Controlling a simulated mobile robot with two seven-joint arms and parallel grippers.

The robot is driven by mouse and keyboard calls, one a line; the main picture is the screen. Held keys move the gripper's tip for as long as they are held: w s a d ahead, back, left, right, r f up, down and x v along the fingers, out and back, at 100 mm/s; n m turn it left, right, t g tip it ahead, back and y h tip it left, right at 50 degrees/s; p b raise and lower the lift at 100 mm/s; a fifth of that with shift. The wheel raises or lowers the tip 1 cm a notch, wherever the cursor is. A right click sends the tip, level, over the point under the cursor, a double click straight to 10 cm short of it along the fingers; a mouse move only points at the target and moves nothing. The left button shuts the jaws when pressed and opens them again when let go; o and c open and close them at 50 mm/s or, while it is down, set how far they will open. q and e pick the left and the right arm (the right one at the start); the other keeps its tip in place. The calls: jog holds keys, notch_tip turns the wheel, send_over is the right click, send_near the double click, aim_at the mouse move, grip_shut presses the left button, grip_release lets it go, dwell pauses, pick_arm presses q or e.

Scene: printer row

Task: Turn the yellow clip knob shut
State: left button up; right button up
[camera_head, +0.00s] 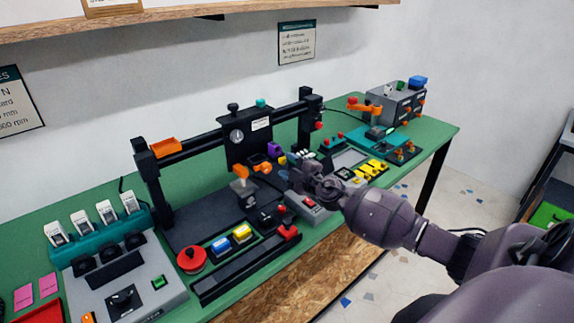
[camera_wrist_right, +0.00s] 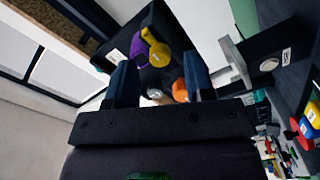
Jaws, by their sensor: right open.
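The yellow clip knob (camera_wrist_right: 158,52) shows in the right wrist view as a yellow lever with a round end, beside a purple part (camera_wrist_right: 137,46) on a dark block. In the head view the yellow knob (camera_head: 282,160) is a small spot below the purple part (camera_head: 274,149). My right gripper (camera_wrist_right: 162,82) is open, its two dark fingers apart on either side of the knob area; an orange part (camera_wrist_right: 180,90) shows between them. In the head view the right gripper (camera_head: 300,170) is just right of the knob, and its fingertips are partly hidden. My left gripper is not in view.
A black gantry frame (camera_head: 190,146) stands behind on the green table (camera_head: 150,170). A red round button (camera_head: 191,259), blue and yellow buttons and a grey control box (camera_head: 308,205) lie in front. Other devices (camera_head: 397,105) stand at the right end.

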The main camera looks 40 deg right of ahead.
jog(key=shift+w, duration=0.55)
jog(key=shift+c, duration=0.5)
grip_shut()
